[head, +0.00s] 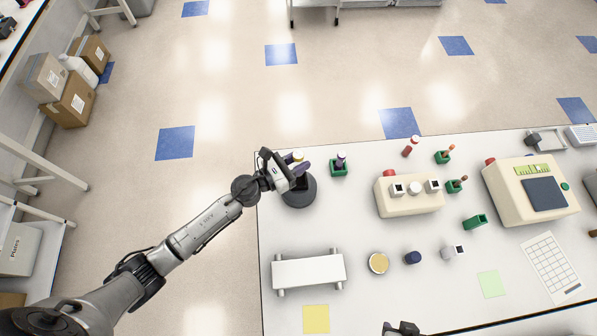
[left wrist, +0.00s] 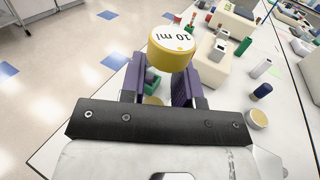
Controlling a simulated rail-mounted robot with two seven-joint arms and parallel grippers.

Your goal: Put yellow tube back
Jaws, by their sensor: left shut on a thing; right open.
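The yellow-capped tube (head: 298,156) is upright in my left gripper (head: 299,171), above or at a round black device (head: 300,193) near the table's left edge. In the left wrist view, its yellow cap (left wrist: 172,45) reads "10 ml" and stands above the purple fingers of my left gripper (left wrist: 160,88). Its lower part is hidden, so I cannot tell if it touches the device. A green holder (head: 475,221) at right shows no tube. Another green holder (head: 339,170) holds a dark tube with a pale cap. My right gripper (head: 402,328) is partly in view at the bottom edge, away from the tubes.
A cream device (head: 410,205) with white-topped blocks stands mid-table. Two green holders (head: 444,157) (head: 455,187) with small tubes and a red-capped tube (head: 410,147) are nearby. A white rack (head: 308,270) and a tan round dish (head: 378,263) lie in front.

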